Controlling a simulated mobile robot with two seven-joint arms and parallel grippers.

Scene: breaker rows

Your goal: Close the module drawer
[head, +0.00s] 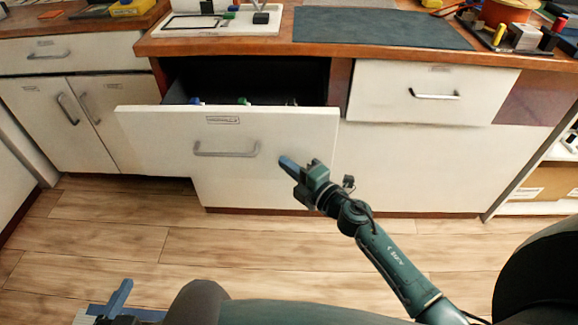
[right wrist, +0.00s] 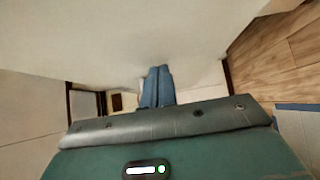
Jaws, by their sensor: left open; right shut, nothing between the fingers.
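The module drawer (head: 265,170) is pulled out from the cabinet under the worktop. Its white front has a grey bar handle (head: 226,150) and a small label above it. Inside the dark opening, parts of blue and green items show over the front's top edge. My right gripper (head: 285,162) is shut and empty, in front of the drawer front to the right of the handle. Its blue fingers (right wrist: 157,85) point at a white surface in the right wrist view; I cannot tell whether they touch it. My left gripper (head: 118,300) is open, low at the bottom left, away from the drawer.
The wooden worktop (head: 400,53) above carries a dark mat (head: 380,28), a white board with blocks (head: 215,24) and other parts at the right. A shut drawer (head: 433,93) is at the right, and cupboard doors at the left. The wooden floor (head: 110,225) in front is clear.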

